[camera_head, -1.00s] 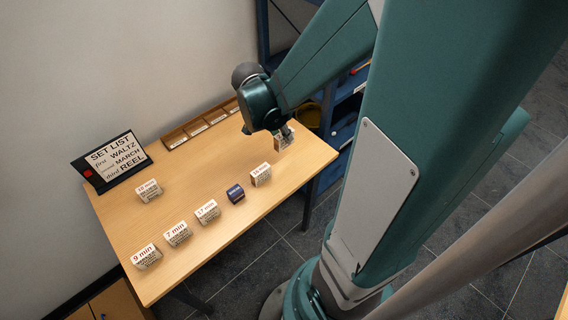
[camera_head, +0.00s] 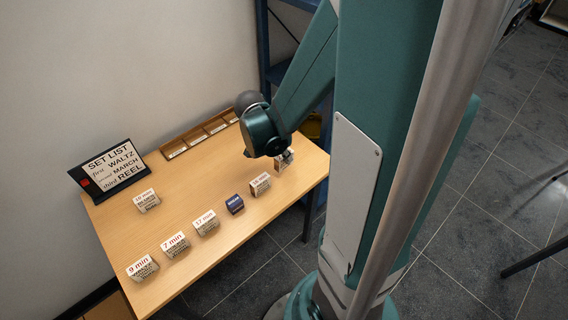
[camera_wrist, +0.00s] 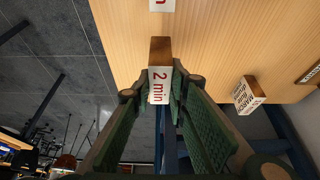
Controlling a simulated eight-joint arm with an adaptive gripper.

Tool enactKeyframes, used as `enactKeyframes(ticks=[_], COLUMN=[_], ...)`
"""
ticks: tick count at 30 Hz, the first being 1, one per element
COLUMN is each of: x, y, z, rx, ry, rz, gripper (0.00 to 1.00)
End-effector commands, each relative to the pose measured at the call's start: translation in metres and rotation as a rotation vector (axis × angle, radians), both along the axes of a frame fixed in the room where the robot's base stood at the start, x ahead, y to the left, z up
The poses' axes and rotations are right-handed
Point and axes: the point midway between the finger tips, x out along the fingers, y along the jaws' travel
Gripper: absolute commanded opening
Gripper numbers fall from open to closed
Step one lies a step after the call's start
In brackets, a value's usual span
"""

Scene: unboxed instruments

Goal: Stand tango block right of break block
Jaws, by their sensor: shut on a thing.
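My gripper (camera_wrist: 160,92) is shut on a wooden block with a white face marked "2 min" (camera_wrist: 160,78). In the head view this block (camera_head: 280,162) and my gripper (camera_head: 288,155) are at the right end of the table. I cannot read a tune name on it, nor tell whether it touches the table. A dark blue block (camera_head: 235,204), apparently the break block, stands in the front row. A white-faced block marked about "16 min" (camera_head: 260,185) stands right of it, between it and my gripper. It shows partly in the wrist view (camera_wrist: 161,4).
White-faced blocks marked "17 min" (camera_head: 206,222), "7 min" (camera_head: 175,244) and "9 min" (camera_head: 142,268) continue the row leftward. Another block (camera_head: 146,200) stands behind. A MARCH block (camera_wrist: 248,95) is near my gripper. A set-list sign (camera_head: 108,168) and sectioned tray (camera_head: 200,136) are at the back.

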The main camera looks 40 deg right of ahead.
Motion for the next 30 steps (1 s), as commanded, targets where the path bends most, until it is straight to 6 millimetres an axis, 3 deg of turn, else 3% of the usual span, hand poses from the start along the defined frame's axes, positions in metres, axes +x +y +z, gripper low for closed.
enactKeyframes(ticks=[11, 22, 30], x=[0.0, 0.0, 0.0], y=[0.0, 0.0, 0.0], z=[-0.003, -0.035, -0.041], rx=[0.0, 0.0, 0.0], ry=[0.0, 0.0, 0.0], rz=[0.0, 0.0, 0.0], gripper=[0.04, 0.04, 0.04])
